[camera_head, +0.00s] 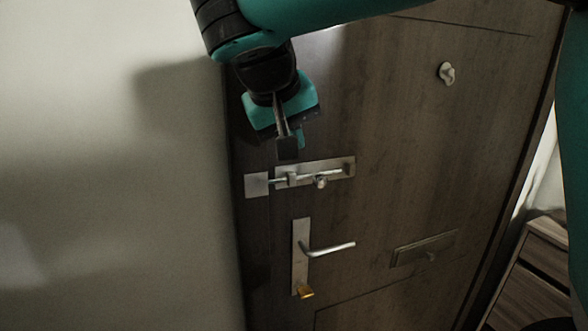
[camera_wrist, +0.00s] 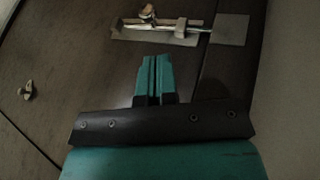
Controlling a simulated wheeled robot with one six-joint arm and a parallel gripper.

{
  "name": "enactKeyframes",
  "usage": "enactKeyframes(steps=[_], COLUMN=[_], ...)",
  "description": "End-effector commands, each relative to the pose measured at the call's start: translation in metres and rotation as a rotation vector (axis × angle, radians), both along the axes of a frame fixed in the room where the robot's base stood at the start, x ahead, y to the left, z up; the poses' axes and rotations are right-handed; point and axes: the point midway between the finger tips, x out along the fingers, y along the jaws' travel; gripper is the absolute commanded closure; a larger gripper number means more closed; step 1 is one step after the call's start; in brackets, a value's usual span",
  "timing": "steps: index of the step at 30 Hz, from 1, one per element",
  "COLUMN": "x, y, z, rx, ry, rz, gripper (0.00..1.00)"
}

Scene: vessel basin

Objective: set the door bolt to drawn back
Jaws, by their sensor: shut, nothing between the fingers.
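The door bolt (camera_head: 316,172) is a metal plate with a sliding rod and a round knob (camera_head: 321,182), fixed to the dark wooden door. A square metal keeper plate (camera_head: 256,185) sits at its left end, and the rod reaches across to it. In the wrist view the bolt (camera_wrist: 160,35) is at the top, with the knob (camera_wrist: 148,12) above its plate and the keeper (camera_wrist: 230,29) on the right. My gripper (camera_head: 288,150) is just above the bolt's left part. In the wrist view its fingers (camera_wrist: 154,62) are together and empty, apart from the bolt.
Below the bolt are a lever handle (camera_head: 328,248) and a brass lock piece (camera_head: 306,291). A mail slot (camera_head: 425,250) and a small pale fitting (camera_head: 446,73) are on the door. A pale wall (camera_head: 110,180) is at left, a wooden cabinet (camera_head: 530,280) at lower right.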

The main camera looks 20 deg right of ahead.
Motion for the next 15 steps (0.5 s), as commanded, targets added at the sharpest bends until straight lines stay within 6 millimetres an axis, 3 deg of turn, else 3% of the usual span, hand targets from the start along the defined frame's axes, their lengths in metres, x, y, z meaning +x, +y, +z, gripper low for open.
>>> enactKeyframes(steps=[5,15], x=[0.006,0.030], y=[-0.002,-0.024], z=[-0.012,-0.064], rx=[-0.004,-0.009], ry=[0.002,0.007], rz=[0.000,0.000], gripper=[1.00,1.00])
